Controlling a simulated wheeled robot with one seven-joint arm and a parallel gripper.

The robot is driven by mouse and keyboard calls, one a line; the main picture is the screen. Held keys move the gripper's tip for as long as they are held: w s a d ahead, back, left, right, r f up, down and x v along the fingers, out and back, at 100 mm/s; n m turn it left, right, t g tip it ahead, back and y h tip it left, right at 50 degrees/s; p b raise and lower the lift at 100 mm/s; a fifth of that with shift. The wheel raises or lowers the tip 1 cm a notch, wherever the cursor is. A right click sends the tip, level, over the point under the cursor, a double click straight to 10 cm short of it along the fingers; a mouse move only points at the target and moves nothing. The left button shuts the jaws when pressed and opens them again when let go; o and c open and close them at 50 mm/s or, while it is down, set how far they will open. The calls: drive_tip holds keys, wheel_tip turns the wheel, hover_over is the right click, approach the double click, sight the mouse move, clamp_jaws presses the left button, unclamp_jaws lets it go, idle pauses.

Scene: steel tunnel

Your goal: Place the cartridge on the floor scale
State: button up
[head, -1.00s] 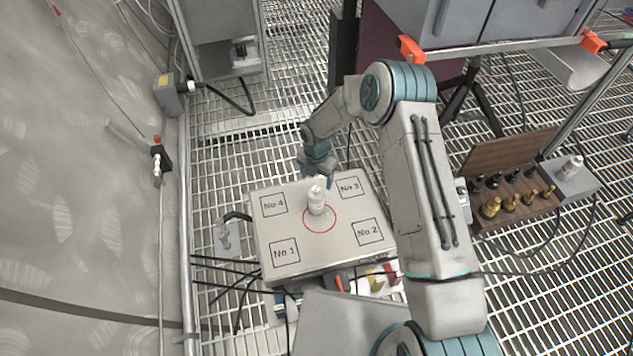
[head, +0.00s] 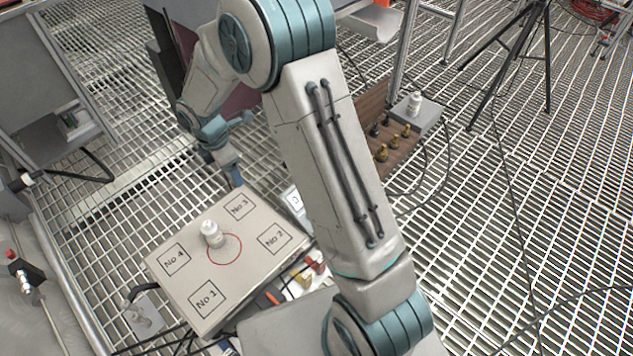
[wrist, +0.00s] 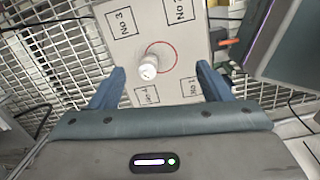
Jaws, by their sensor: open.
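The floor scale (head: 190,276) is a pale, flat platform with squares marked No 1 to No 4 and a red circle in its middle. The cartridge, a white bottle-like container (head: 212,234), stands upright on it, overlapping the circle's edge on the No 4 side. My gripper (head: 233,178) is above the scale's far side, apart from the cartridge. In the wrist view, the open fingers (wrist: 161,72) are empty, and the cartridge (wrist: 148,68) shows between them, farther off.
A second white bottle (head: 414,101) stands on a small grey box at the right, beside a wooden rack (head: 372,155) with dark and brass weights. A grey cabinet (head: 50,70) is at the far left. Cables lie around the scale on the grating floor.

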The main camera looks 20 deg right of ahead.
drive_tip(key=s+d+r+m, duration=1)
drive_tip(key=s+r+m, duration=0.1)
drive_tip(key=r, duration=0.1)
drive_tip(key=s+d+r+m, duration=0.1)
drive_tip(key=s+d+m, duration=0.1)
drive_tip(key=s+m, duration=0.3)
drive_tip(key=s+d+r+m+y, duration=0.1)
drive_tip(key=s+d+r+m, duration=0.1)
drive_tip(key=s+m, duration=0.3)
drive_tip(key=s, duration=0.2)
drive_tip(key=shift+s+d+t, duration=0.2)
drive_tip(key=shift+s+t, duration=0.1)
